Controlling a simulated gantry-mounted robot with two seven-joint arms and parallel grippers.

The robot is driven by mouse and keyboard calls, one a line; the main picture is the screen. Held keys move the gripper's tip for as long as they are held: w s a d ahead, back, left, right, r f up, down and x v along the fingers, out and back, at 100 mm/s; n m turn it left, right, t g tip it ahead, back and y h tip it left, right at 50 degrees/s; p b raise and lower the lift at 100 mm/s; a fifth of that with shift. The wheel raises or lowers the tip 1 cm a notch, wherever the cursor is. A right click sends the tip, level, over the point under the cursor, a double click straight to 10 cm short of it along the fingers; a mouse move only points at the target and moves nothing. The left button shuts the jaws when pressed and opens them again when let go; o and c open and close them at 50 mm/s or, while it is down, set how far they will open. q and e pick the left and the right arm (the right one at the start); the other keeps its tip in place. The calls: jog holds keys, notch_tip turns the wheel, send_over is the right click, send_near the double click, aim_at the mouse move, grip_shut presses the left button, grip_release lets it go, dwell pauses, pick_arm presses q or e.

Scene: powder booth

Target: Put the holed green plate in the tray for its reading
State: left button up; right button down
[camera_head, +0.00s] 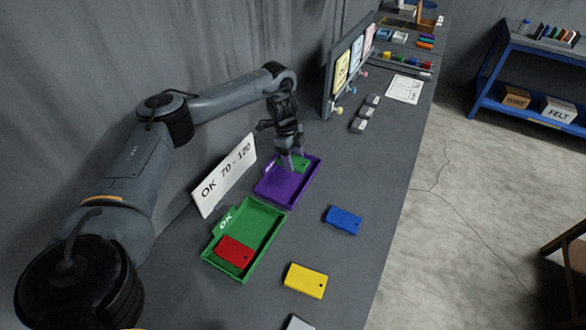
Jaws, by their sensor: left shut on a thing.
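A green plate (302,164) shows at the far part of the purple tray (287,188), partly hidden by my left gripper (291,165). My left gripper points down over that tray and is shut on the green plate. I cannot tell whether the plate touches the tray floor, and its hole is too small or hidden to see. A green tray (254,219) marked OK lies nearer, with a red plate (234,252) in its near end. My right gripper is not in view.
A white sign (224,178) reading "OK 70-120" stands left of the trays. A blue plate (344,220) and a yellow plate (306,281), each with a hole, lie to the right. Grey blocks (364,114) and a board (347,72) stand farther back. The bench's right strip is mostly clear.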

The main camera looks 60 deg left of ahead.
pick_arm(q)
jog(key=shift+f+b, duration=0.35)
jog(key=shift+f, duration=1.65)
jog(key=shift+f, duration=0.1)
jog(key=o, duration=1.3)
